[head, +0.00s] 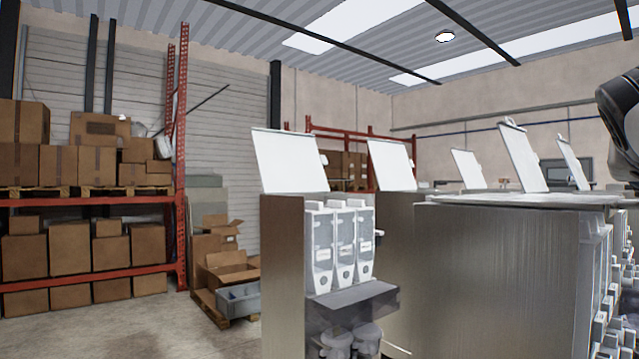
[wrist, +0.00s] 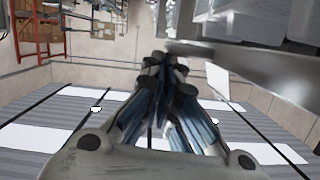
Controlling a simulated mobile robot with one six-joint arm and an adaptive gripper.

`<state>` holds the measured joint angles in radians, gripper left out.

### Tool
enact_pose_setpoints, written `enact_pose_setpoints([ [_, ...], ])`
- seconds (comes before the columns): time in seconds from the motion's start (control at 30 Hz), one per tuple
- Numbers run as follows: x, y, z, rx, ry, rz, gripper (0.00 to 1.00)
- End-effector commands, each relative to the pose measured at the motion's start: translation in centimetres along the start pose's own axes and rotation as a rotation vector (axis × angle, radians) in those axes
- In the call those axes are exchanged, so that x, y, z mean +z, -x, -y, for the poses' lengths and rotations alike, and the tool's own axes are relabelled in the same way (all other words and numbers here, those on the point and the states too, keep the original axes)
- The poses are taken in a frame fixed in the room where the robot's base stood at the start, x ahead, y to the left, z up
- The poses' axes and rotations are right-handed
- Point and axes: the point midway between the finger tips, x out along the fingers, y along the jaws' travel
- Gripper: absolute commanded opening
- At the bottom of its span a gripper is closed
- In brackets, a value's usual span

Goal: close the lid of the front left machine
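The leftmost machine (head: 283,275) in the head view is a tall metal cabinet with a white dispenser front. Its white lid (head: 289,160) stands open, tilted up and back. I cannot tell for certain that this is the front left machine. My gripper (wrist: 169,62) shows only in the wrist view, with its dark fingers drawn together and nothing visible between them. No contact with a lid shows. A white panel (wrist: 217,80) is beyond the fingers, and its identity is unclear.
A large cabinet (head: 500,275) stands close at the right. Other raised lids (head: 391,165) show behind and to the right. A red rack (head: 90,200) with boxes and a grey crate (head: 240,300) are at the left. Bare floor (head: 210,335) shows in front of them.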

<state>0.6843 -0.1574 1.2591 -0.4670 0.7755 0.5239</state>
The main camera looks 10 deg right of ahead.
Motion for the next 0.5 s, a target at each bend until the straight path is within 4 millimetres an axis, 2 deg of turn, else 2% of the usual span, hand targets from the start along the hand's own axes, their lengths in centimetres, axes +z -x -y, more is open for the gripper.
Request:
enact_pose_setpoints([
  [0.3, 0.5, -0.3, 0.0, 0.004, 0.001, 0.015, 0.0],
  [0.5, -1.2, 0.1, 0.1, 0.004, 0.0, 0.011, 0.0],
])
